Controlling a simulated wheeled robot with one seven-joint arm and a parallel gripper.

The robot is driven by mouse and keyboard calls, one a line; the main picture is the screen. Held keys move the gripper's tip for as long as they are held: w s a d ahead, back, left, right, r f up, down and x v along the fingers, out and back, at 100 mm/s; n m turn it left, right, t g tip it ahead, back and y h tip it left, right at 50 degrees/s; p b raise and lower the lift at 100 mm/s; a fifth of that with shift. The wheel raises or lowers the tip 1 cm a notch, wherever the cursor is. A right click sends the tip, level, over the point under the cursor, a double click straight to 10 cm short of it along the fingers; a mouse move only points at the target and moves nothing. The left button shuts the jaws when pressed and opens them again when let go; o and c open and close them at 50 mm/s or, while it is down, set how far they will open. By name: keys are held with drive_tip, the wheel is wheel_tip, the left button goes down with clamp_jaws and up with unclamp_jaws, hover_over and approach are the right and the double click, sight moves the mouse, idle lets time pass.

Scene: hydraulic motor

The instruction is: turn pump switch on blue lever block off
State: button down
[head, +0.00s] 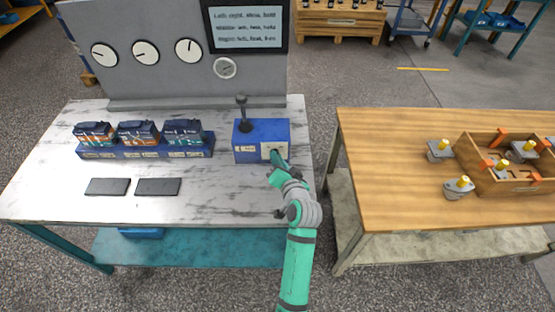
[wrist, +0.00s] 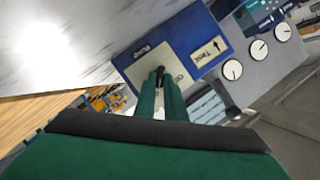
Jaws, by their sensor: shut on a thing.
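The blue lever block (head: 248,128) stands at the right end of the grey-white table, with a black upright lever (head: 242,108) on top. In the wrist view, my gripper's green fingers (wrist: 160,80) are close together at the pale plate (wrist: 178,68) on the blue block (wrist: 190,28). They are shut on the small dark pump switch, which is mostly hidden between them.
A blue rack (head: 145,150) with several dark units stands to the left, behind two dark flat plates (head: 158,187). A grey panel (head: 130,75) with gauges and a screen (head: 246,24) rises behind. A wooden table (head: 390,180) stands right, across a gap.

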drive_tip(key=shift+a+f, duration=0.1)
drive_tip(key=shift+a, duration=0.05)
drive_tip(key=n+h, duration=0.2)
drive_tip(key=n, duration=0.1)
drive_tip(key=shift+a+n+g, duration=0.3)
drive_tip(key=shift+g, duration=0.1)
drive_tip(key=n+h, duration=0.3)
drive_tip(key=shift+a+n, duration=0.3)
drive_tip(key=shift+a, duration=0.05)
drive_tip(key=shift+a+f+n+h, duration=0.15)
drive_tip(key=shift+n+h, duration=0.55)
drive_tip(key=shift+n, duration=0.5)
drive_tip(key=shift+f+n+t+h, duration=0.1)
drive_tip(key=shift+n+t+h, duration=0.2)
drive_tip(key=shift+n+h, duration=0.7)
drive_tip(key=shift+n, duration=0.4)
drive_tip(key=c, duration=1.8)
unclamp_jaws()
